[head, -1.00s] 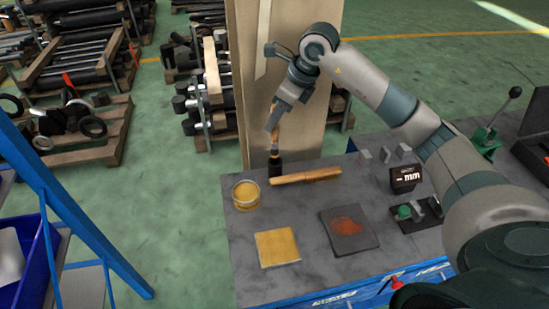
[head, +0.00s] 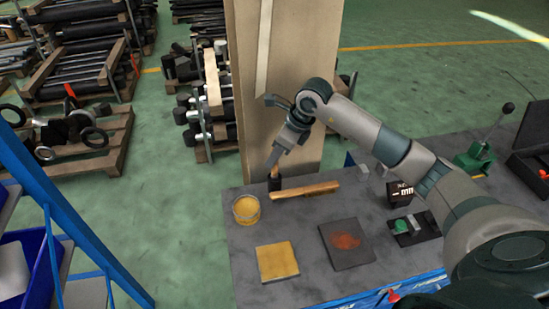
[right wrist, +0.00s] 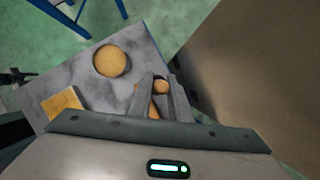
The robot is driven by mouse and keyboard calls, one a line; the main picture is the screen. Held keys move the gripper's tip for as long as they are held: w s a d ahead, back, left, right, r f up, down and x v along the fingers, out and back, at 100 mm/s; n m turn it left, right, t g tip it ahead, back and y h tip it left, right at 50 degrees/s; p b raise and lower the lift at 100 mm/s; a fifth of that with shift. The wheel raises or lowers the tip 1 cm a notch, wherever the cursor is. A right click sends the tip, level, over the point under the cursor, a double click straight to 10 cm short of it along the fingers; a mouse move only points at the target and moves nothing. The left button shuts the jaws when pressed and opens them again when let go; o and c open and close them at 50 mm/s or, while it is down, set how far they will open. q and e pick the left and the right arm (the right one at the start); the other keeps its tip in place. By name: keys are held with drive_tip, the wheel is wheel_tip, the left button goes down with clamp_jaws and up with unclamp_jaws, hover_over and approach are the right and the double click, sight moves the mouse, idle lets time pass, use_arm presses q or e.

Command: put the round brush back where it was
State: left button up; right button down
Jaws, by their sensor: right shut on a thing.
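The round brush (head: 273,173) is upright in my right gripper (head: 271,163), at the back left of the grey bench. In the right wrist view the round wooden end of the brush (right wrist: 161,87) lies between the fingers (right wrist: 160,98). My right gripper is shut on the brush.
A wooden-handled tool (head: 307,190) lies just right of the holder. A jar of yellow stuff (head: 246,211) stands to the left. A yellow square (head: 277,262) and a dark pad with a rusty patch (head: 346,243) lie in front. A tall tan panel (head: 285,90) rises behind.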

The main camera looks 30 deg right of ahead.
drive_tip(key=shift+f, duration=0.9)
drive_tip(key=shift+f, duration=0.2)
drive_tip(key=c, duration=1.6)
unclamp_jaws()
drive_tip(key=shift+r, duration=0.1)
drive_tip(key=shift+c, duration=0.2)
drive_tip(key=shift+r, duration=0.1)
drive_tip(key=shift+r, duration=0.1)
